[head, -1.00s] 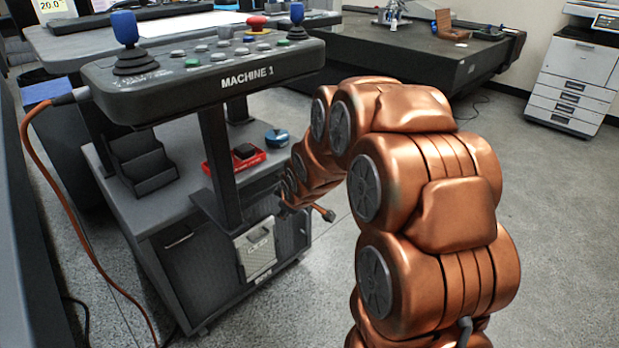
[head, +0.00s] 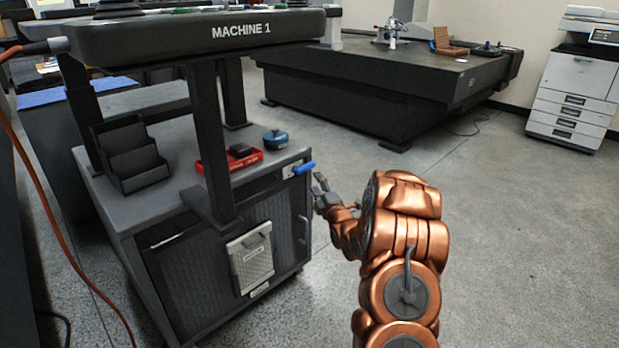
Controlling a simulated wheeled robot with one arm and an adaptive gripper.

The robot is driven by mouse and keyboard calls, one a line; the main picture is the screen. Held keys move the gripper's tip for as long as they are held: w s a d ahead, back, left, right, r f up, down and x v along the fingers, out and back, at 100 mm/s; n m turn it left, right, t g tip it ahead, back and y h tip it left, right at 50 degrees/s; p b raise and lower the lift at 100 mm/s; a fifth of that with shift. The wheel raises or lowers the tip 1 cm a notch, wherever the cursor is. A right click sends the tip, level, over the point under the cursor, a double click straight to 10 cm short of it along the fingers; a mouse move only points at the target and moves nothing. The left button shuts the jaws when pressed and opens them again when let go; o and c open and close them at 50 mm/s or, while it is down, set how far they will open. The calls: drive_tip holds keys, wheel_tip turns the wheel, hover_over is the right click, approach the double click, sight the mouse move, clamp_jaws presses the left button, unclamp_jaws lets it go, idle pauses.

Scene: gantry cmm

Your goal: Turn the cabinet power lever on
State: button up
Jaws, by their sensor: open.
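The cabinet power lever (head: 304,168) has a blue handle. It sits at the top right corner of the cabinet front, and its handle points sideways to the right, tilted slightly up. A small pale plate is behind its base. My gripper (head: 321,193) is open and empty, just below and to the right of the handle. A small gap shows between them in the picture; I cannot tell the distance in depth. The cabinet (head: 193,264) stands under the MACHINE 1 control panel (head: 205,37).
A red tray (head: 251,160) with a black item and a blue round object (head: 275,139) lie on the cabinet top. A black stepped holder (head: 130,160) stands at its left. An orange cable (head: 66,245) hangs at the left. The floor (head: 520,230) to the right is clear.

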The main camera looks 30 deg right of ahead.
sight(309, 169)
drive_tip(key=shift+b+x, duration=1.15)
drive_tip(key=shift+x, duration=2.7)
drive_tip(key=shift+d+r, duration=0.1)
clamp_jaws()
